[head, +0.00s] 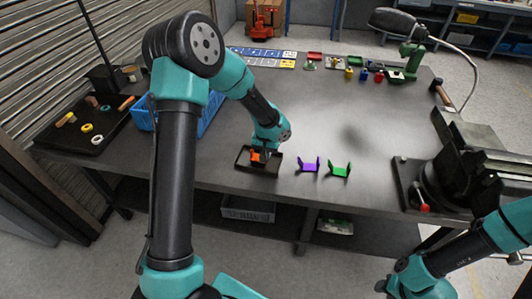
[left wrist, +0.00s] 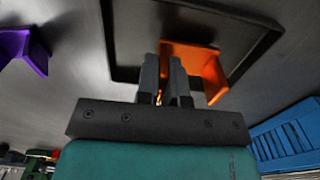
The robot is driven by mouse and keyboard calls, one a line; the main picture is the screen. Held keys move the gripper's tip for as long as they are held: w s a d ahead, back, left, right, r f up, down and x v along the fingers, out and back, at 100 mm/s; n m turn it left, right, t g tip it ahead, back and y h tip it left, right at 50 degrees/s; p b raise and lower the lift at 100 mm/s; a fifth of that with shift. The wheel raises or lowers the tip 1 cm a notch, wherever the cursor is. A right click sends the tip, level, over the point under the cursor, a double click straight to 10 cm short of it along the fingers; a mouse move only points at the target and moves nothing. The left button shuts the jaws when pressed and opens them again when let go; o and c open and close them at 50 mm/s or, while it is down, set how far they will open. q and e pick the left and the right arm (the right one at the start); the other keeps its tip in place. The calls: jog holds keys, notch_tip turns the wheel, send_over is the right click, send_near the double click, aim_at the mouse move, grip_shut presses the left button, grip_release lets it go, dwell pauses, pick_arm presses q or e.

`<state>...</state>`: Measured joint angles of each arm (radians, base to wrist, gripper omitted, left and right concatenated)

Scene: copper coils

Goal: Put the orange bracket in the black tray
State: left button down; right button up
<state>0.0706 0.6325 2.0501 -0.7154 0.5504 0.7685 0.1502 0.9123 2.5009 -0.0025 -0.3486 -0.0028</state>
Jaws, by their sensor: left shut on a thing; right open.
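The orange bracket (head: 255,157) is at the small black tray (head: 274,171) near the table's front edge. My left gripper (head: 264,152) points down over the tray and is shut on the bracket. In the left wrist view the fingers (left wrist: 168,75) grip a side of the bracket (left wrist: 200,65), with the tray (left wrist: 252,58) beneath. The bracket lies within the tray's outline in the head view; I cannot tell whether it touches the floor. My right gripper (head: 384,287) is open at the lower right, away from the tray, its fingers hard to make out.
A purple bracket (head: 307,166) and a green bracket (head: 340,171) stand right of the tray. A blue crate (head: 143,117) is to the left, partly behind my left arm. A vise (head: 470,175) stands at the right. The table's middle is clear.

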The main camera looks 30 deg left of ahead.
pick_arm(q)
jog(key=shift+f, duration=0.3)
jog(key=c, duration=1.2)
grip_release()
jog(key=shift+o, duration=0.2)
jog(key=shift+r, duration=0.15)
jog(key=shift+r, duration=3.4)
jog(key=shift+s+f, duration=0.1)
